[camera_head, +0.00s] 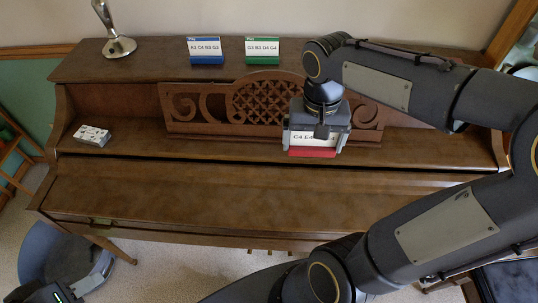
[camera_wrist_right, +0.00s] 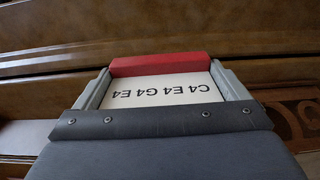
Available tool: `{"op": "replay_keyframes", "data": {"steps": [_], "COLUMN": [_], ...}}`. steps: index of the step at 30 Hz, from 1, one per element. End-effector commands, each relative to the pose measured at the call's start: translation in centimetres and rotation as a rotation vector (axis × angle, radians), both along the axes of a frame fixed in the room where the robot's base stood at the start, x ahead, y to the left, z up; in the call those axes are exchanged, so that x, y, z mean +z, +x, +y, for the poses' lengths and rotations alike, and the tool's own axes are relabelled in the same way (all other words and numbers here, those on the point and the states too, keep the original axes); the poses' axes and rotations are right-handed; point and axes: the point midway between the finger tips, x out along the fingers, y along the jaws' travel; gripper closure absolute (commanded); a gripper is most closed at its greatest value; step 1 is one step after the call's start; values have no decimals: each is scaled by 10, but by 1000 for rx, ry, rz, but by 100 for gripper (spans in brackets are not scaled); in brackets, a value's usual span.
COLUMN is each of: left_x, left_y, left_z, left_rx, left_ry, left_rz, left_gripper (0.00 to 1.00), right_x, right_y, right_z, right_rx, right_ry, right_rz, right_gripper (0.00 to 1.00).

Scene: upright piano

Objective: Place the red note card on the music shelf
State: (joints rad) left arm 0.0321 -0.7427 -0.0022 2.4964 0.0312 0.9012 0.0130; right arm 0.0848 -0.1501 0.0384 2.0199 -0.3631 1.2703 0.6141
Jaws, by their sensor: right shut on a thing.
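The red note card (camera_wrist_right: 160,64) has a red base and a white face with printed letters. My right gripper (camera_wrist_right: 162,90) is shut on it, one finger at each side. In the head view the red base (camera_head: 312,152) shows below my right gripper (camera_head: 317,140), in front of the carved music rest (camera_head: 222,105). The music shelf (camera_head: 375,140) runs along the foot of that rest. I cannot tell whether the card touches it. What seems to be my left gripper (camera_head: 92,277) is partly in view at the lower left, its jaws unclear.
A blue card (camera_head: 206,58) and a green card (camera_head: 262,58) stand on the piano top, right of a metal stand (camera_head: 119,46). A small white block (camera_head: 92,135) lies on the shelf's left part. The closed key lid (camera_head: 190,200) is clear.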

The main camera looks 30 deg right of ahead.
Motion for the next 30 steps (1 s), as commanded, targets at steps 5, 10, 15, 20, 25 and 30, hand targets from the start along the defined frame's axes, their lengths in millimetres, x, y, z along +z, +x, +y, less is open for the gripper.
{"op": "replay_keyframes", "data": {"steps": [5, 10, 15, 20, 25, 30], "left_x": [-4, -1, 4, 7, 9, 10], "left_y": [0, 0, 0, 0, 0, 0], "left_z": [0, 0, 0, 0, 0, 0], "left_rx": [0, 0, 0, 0, 0, 0], "left_ry": [0, 0, 0, 0, 0, 0], "left_rz": [0, 0, 0, 0, 0, 0], "left_gripper": [64, 64, 64, 64, 64, 64], "right_x": [-16, -30, -48, -76, -101, -111], "right_y": [-18, 4, 42, 70, 88, 97], "right_z": [5, -9, -29, -45, -55, -60], "right_rx": [3, 1, 0, 1, 2, 2], "right_ry": [3, 3, 4, 5, 4, 3], "right_rz": [3, 9, 10, 11, 8, 4], "right_gripper": [29, 29, 29, 29, 29, 29]}}
